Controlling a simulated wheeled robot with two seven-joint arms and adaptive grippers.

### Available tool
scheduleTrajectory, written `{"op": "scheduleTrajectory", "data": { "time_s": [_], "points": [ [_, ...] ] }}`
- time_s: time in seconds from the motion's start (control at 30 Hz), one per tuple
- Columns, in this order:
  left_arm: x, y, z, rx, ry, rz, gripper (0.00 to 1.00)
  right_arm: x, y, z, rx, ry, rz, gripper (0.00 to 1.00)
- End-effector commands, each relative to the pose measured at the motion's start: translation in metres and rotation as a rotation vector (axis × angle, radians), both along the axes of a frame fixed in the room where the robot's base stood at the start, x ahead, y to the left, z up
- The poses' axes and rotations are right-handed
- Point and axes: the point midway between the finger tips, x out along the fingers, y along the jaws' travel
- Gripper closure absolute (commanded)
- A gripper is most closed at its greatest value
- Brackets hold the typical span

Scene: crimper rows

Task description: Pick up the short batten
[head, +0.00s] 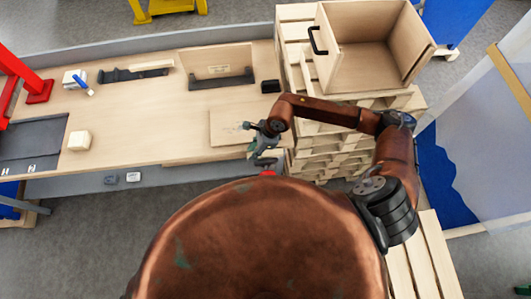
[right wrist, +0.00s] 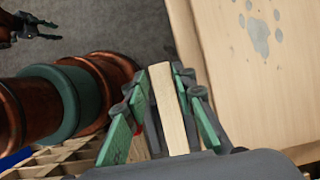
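My right gripper (head: 262,140) is at the table's front right corner in the head view. In the right wrist view its green-padded fingers (right wrist: 162,85) stand on both sides of a pale wooden short batten (right wrist: 174,110) and appear closed on it. Only a small pale bit of the batten shows by the fingers in the head view (head: 252,152). My left gripper (right wrist: 42,26) shows small and dark at the top left of the right wrist view, with its two fingers apart and nothing between them. It cannot be made out in the head view.
A flat board (head: 228,128) lies beside the right gripper on the table (head: 140,120). A black rack (head: 118,75) with a wooden piece, a wooden block (head: 79,141) and a dark mat (head: 30,140) are further left. An open wooden crate (head: 370,62) stands on stacked pallets at right.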

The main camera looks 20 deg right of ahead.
Motion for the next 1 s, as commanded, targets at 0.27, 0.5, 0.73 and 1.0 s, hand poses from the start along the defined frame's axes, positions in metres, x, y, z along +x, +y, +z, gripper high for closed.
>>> {"op": "scheduleTrajectory", "data": {
  "time_s": [0.27, 0.5, 0.73, 1.0],
  "points": [
    [-0.006, 0.003, 0.005, 0.003, 0.007, 0.001, 0.65, 0.002, 0.009, -0.023, 0.0, 0.0, -0.001, 0.75],
    [-0.009, 0.003, 0.004, 0.003, 0.011, 0.003, 0.65, 0.002, 0.009, -0.023, 0.0, 0.0, 0.0, 0.8],
    [-0.009, 0.003, 0.004, 0.003, 0.011, 0.003, 0.65, 0.002, 0.009, -0.023, 0.0, 0.0, 0.0, 0.95],
    [-0.009, 0.003, 0.004, 0.003, 0.011, 0.003, 0.65, 0.002, 0.009, -0.023, 0.0, 0.0, 0.0, 1.0]
  ]
}}
